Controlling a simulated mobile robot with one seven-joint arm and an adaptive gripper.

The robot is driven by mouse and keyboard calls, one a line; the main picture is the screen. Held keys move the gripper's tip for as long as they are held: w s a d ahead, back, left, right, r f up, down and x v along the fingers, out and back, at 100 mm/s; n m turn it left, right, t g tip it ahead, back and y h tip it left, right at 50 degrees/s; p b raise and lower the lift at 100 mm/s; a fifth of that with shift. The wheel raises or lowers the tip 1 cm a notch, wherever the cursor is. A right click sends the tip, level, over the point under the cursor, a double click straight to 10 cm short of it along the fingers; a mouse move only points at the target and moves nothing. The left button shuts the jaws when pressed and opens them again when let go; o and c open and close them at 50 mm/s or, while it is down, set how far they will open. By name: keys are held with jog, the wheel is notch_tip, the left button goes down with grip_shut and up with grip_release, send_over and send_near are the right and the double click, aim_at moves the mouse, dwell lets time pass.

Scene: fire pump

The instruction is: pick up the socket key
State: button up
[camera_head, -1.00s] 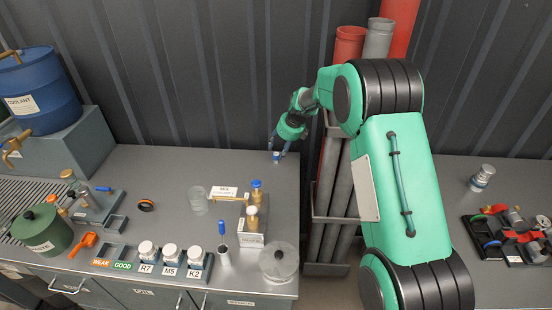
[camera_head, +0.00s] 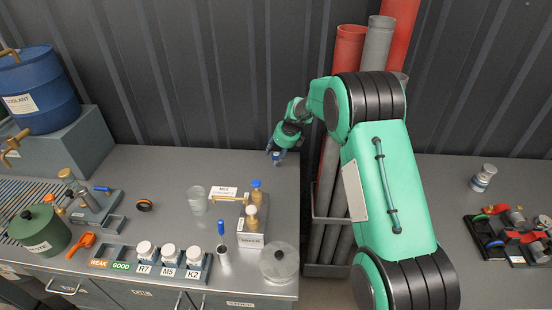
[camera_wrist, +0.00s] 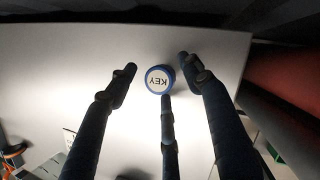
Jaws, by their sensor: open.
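The socket key shows in the wrist view as a round blue cap (camera_wrist: 159,79) with a white disc marked KEY. In the head view only a small blue bit of the key (camera_head: 276,154) shows at the far right of the left bench, by my fingers. My gripper (camera_head: 276,150) is over that back right corner. In the wrist view my gripper (camera_wrist: 158,80) has its fingers spread, with the key between their tips. I cannot tell whether any finger touches it. The key's lower part is hidden under its cap.
A mixer block (camera_head: 250,240) with brass valves, a clear beaker (camera_head: 196,200) and a glass dish (camera_head: 278,265) stand on the left bench (camera_head: 165,170). Red and grey pipes (camera_head: 345,60) stand in a rack right of the bench. The bench around the key is clear.

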aim_at(274, 153)
jog(key=c, duration=1.2)
jog(key=shift+r, duration=0.45)
notch_tip(274, 153, up, 3)
jog(key=shift+r+p, duration=0.1)
jog(key=shift+p, duration=0.75)
jog(key=s+d, duration=0.1)
jog(key=s, duration=0.4)
jog(key=s+d+p, duration=0.1)
jog(key=s+d, duration=0.1)
jog(key=s, duration=0.3)
jog(key=s+d+r+p, duration=0.1)
jog(key=s, duration=0.4)
jog(key=shift+s+d, duration=0.2)
jog(key=shift+d, duration=0.05)
